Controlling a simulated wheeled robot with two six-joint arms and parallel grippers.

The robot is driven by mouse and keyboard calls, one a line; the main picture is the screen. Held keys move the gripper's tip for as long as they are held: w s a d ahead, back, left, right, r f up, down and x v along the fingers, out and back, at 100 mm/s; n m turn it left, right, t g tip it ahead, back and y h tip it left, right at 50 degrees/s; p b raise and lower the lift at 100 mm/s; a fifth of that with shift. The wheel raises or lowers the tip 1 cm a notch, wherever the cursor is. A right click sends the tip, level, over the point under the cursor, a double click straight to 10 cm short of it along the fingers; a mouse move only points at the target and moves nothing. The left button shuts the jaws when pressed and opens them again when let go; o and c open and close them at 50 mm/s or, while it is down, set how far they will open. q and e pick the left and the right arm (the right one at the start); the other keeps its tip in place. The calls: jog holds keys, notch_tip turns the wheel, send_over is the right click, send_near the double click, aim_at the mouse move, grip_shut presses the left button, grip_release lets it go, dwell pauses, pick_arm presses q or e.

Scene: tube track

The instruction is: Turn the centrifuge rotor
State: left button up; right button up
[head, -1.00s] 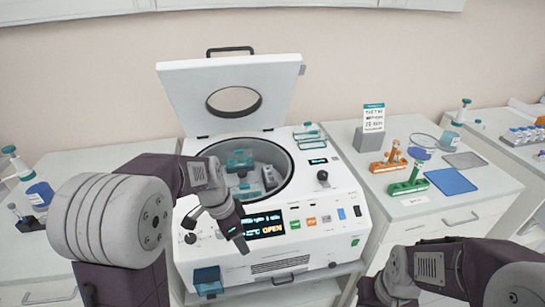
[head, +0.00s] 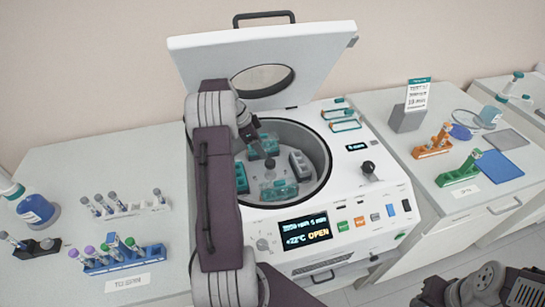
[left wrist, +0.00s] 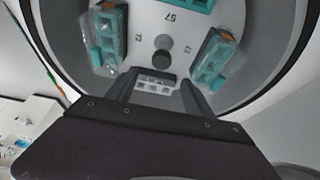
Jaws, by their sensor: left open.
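The centrifuge (head: 340,190) stands with its lid (head: 318,50) raised and its display reading OPEN. Inside its round bowl, the rotor carries teal buckets (head: 278,188) and a grey bucket (head: 300,165). My left gripper (head: 252,140) reaches down into the bowl at its left side, partly hidden by my arm. Contact cannot be told. The rotor's grey centre (left wrist: 162,60) lies just beyond, with teal buckets on both sides.
Tube racks (head: 122,260) stand on the left bench. An orange rack (head: 432,148), a green rack (head: 458,174) and a blue mat (head: 500,166) lie on the right bench. The raised lid stands behind the bowl. My right arm is low at the right.

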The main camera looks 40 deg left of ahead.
aim_at(270, 161)
pick_arm(q)
jog(key=p+x, duration=0.1)
jog(key=x, duration=0.8)
jog(key=shift+w+a+f, duration=0.1)
jog(key=shift+a+f, duration=0.05)
jog(key=shift+f, duration=0.05)
grip_shut()
